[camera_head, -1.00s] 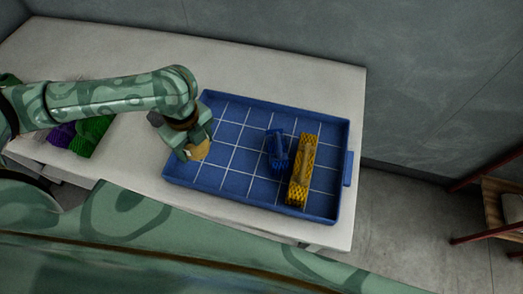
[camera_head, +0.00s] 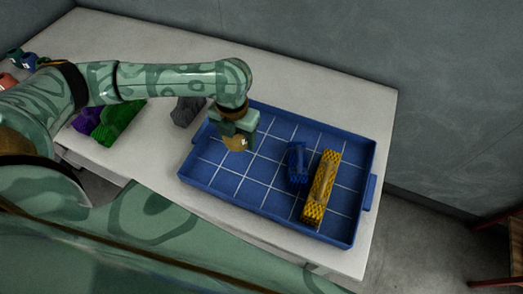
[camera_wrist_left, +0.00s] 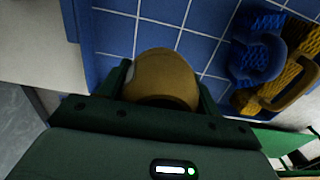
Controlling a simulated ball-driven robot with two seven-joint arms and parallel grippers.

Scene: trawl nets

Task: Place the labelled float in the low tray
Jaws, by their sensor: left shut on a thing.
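My left gripper (camera_head: 236,140) is shut on a tan, rounded float (camera_head: 236,144) with a small pale label mark. It is over the left part of the low blue tray (camera_head: 262,216), which has a white grid on its floor. In the left wrist view the float (camera_wrist_left: 162,76) sits between the two fingers, with the tray floor (camera_wrist_left: 115,28) behind it. I cannot tell whether the float touches the tray floor. My right gripper is not in view.
A blue net bundle (camera_head: 297,163) and a yellow net bundle (camera_head: 322,190) lie in the tray's right part. A grey bundle (camera_head: 187,110), a green one (camera_head: 119,124) and a purple one (camera_head: 87,119) lie left of the tray. The tray's middle is clear.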

